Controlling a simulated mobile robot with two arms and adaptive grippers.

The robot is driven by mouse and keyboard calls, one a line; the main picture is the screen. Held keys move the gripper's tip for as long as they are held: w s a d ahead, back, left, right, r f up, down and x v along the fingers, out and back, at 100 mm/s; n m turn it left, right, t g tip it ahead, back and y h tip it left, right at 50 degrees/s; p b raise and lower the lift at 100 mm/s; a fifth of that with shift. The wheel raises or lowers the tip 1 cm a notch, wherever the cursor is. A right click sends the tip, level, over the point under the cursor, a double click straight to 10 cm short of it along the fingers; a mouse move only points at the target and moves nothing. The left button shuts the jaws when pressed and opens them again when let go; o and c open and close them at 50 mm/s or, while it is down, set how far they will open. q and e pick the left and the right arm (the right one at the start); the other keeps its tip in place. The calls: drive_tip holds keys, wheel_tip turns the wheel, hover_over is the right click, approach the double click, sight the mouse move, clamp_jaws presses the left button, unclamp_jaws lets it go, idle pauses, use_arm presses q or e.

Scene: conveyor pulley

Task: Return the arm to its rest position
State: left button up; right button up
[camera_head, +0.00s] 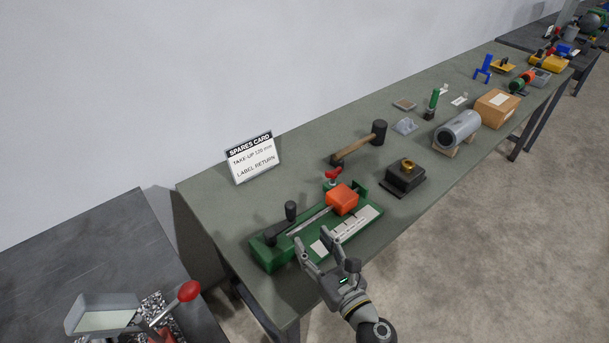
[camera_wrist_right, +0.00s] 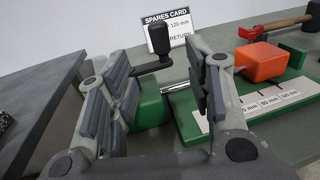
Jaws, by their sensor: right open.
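My right gripper (camera_head: 318,246) is open and empty, above the front left part of the green take-up fixture (camera_head: 268,256) on the long table. Its two spread fingers (camera_wrist_right: 160,95) fill the middle of the right wrist view. The fixture has a black crank handle (camera_head: 291,211), a metal rod, an orange block (camera_head: 342,198) and a white scale strip (camera_head: 345,231). The black handle (camera_wrist_right: 152,80) shows between the fingers in the right wrist view; whether a finger touches it I cannot tell. My left gripper does not show.
A spares card (camera_head: 252,158) stands behind the fixture. A hammer (camera_head: 360,143), a black block with a brass part (camera_head: 405,176) and a grey cylinder (camera_head: 458,129) lie further along the table (camera_head: 300,135). A dark table (camera_head: 85,248) with a red-knobbed lever (camera_head: 188,291) is at left.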

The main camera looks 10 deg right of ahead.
drive_tip(key=s+a+f+n+g+y, duration=0.15)
drive_tip(key=s+n+g, duration=0.3)
drive_tip(key=n, duration=0.65)
drive_tip(key=s+a+n+g+y, duration=0.25)
drive_tip(key=s+n, duration=0.35)
drive_tip(key=n, duration=0.4)
drive_tip(key=s+d+f+n+g+h, duration=0.3)
drive_tip(key=s+d+n+h, duration=0.25)
drive_tip(key=d, duration=0.35)
drive_tip(key=s+d+f+n+g+h, duration=0.3)
drive_tip(key=s+d+n+h, duration=0.2)
drive_tip(key=s+d+n, duration=0.3)
wheel_tip(320, 180, down, 27)
drive_tip(key=g, duration=0.1)
drive_tip(key=s+d+f, duration=0.1)
drive_tip(key=s+f, duration=0.6)
drive_tip(key=s, duration=0.1)
drive_tip(key=s+d+f+g, duration=0.1)
drive_tip(key=s+d+f, duration=0.1)
drive_tip(key=s+f, duration=0.6)
drive_tip(key=shift+s+d+m+g, duration=0.3)
drive_tip(key=shift+s+m, duration=0.05)
drive_tip(key=shift+s, duration=0.25)
